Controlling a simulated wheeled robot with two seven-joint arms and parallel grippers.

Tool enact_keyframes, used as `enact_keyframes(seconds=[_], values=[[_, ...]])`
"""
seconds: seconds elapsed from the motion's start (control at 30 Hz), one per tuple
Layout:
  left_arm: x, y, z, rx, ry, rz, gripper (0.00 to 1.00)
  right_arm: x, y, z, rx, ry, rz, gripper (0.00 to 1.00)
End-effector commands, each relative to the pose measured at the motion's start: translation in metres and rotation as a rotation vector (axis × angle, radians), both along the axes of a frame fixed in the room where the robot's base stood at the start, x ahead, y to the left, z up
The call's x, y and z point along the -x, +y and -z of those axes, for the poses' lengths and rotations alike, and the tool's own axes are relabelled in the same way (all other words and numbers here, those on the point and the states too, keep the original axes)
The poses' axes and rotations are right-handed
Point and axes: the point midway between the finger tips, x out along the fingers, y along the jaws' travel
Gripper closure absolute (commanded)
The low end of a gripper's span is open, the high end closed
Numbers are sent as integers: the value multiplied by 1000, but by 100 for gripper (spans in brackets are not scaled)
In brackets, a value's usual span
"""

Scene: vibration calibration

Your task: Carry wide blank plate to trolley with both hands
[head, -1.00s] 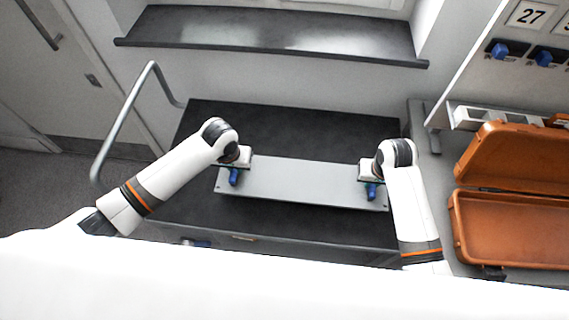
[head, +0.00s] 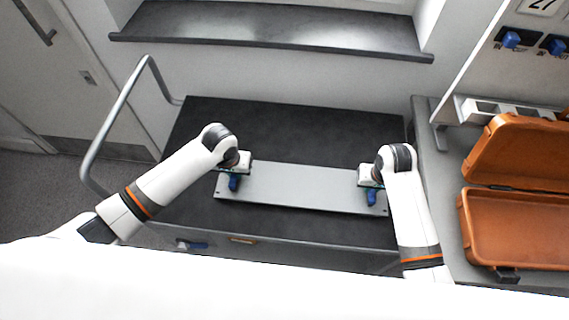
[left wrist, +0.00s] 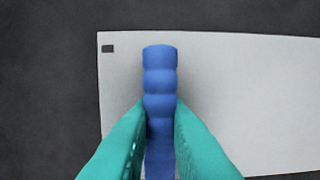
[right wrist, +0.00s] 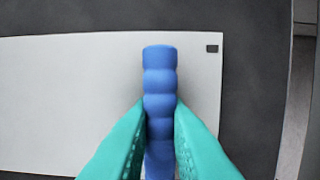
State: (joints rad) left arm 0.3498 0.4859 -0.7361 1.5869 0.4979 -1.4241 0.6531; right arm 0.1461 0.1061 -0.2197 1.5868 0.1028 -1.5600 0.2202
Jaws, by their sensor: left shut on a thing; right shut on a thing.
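The wide blank plate (head: 300,187) is a long pale grey panel with a blue handle near each end. It is over the dark top of the trolley (head: 270,125); I cannot tell whether it touches the top. My left gripper (head: 235,180) is shut on the left blue handle (left wrist: 160,85), and teal fingers flank it in the left wrist view. My right gripper (head: 371,190) is shut on the right blue handle (right wrist: 160,85), likewise flanked in the right wrist view. The plate also shows in the left wrist view (left wrist: 240,100) and right wrist view (right wrist: 70,100).
The trolley's grey push rail (head: 118,120) rises at its left. An open orange case (head: 515,230) lies on a grey bench (head: 445,185) to the right. A dark sill (head: 270,32) runs along the back wall. The trolley top behind the plate is clear.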

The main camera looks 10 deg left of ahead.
Motion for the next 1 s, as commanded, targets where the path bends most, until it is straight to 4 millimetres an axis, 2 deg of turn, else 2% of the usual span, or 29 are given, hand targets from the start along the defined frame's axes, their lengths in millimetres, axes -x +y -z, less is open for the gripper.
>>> enact_keyframes(seconds=[0.07, 0.1, 0.2, 0.57, 0.67, 1.0], values=[[-1, 0, 8, 0, -2, 0, 100, -1, 0, 8, 0, -2, 0, 100], [0, 0, 4, 0, 0, 0, 79, 0, 0, 4, 0, 0, 0, 79], [0, 0, 4, 0, 0, 0, 64, 0, 0, 4, 0, 0, 0, 64], [0, 0, -1, 1, -2, 0, 64, 0, 0, 4, 0, 0, 0, 64], [2, 0, -14, 1, -4, 0, 64, 0, 0, 4, 0, 0, 0, 64], [13, 0, -84, 1, -3, 0, 64, 0, 0, 4, 0, 0, 0, 64]])
